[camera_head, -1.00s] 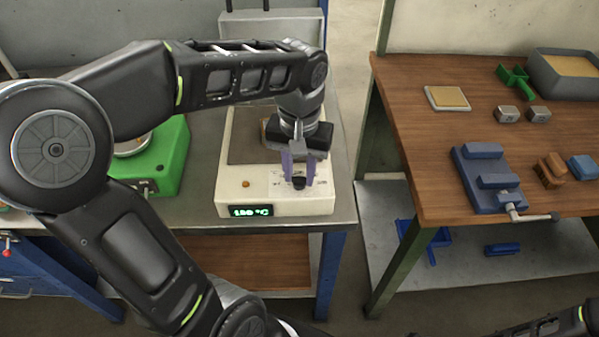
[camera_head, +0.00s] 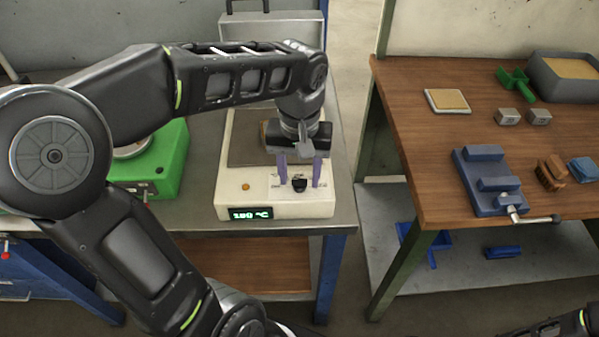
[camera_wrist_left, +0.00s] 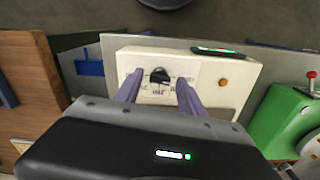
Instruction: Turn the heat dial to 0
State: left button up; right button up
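The heat dial (camera_head: 299,186) is a small black knob on the front panel of the white hot plate (camera_head: 262,208). The dial also shows in the wrist view (camera_wrist_left: 160,76), with printed marks around it. The green display (camera_head: 250,213) on the front reads what looks like 180 °C. My left gripper (camera_head: 300,178) points down at the panel. Its purple fingers are spread, one on each side of the dial, with visible gaps between them and the knob. It is open and holds nothing. My right gripper is out of view.
A green device (camera_head: 165,165) stands left of the hot plate. An orange button (camera_head: 246,187) is on the same panel. A wooden table (camera_head: 420,150) with a blue vise (camera_head: 485,185) and small blocks stands right, across a gap.

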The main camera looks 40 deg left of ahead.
aim_at(300, 180)
pick_arm(q)
jog(key=shift+o, duration=0.2)
jog(key=shift+r, duration=0.1)
notch_tip(300, 180, up, 8)
jog(key=shift+f, duration=0.2)
dwell(0.7)
